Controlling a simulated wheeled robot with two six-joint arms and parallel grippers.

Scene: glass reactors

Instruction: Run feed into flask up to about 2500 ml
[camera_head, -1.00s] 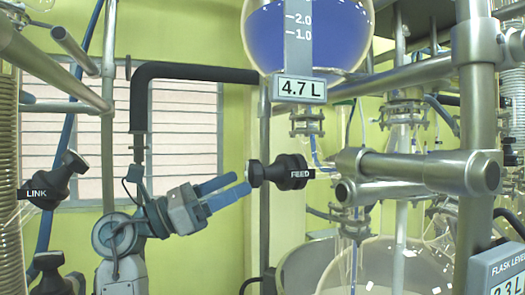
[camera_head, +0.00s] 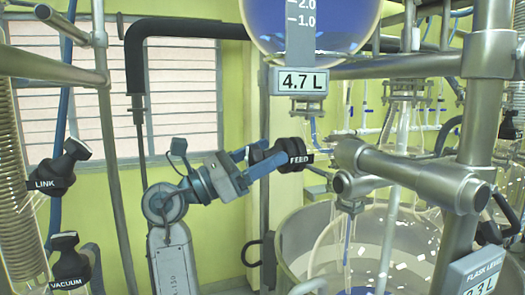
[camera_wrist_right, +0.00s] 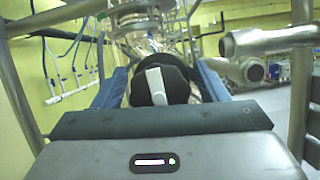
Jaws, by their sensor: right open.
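The black FEED knob (camera_head: 284,151) is on the valve below a round glass vessel of blue liquid (camera_head: 315,22), whose display (camera_head: 301,81) reads 4.7 L. My right gripper (camera_head: 263,154) is open, its blue fingers on either side of the knob's left end. In the right wrist view the knob (camera_wrist_right: 158,84), with a pale stripe, is between the open fingers; contact is unclear. The large clear glass vessel (camera_head: 283,235) is below right. The FLASK LEVEL display (camera_head: 476,272) is cut off at the lower right, so its reading is only partly legible. My left gripper is not in view.
The LINK (camera_head: 58,168) and VACUUM (camera_head: 69,262) knobs are at the left. A thick metal clamp bar (camera_head: 410,176) and an upright post (camera_head: 480,120) stand right of the FEED knob.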

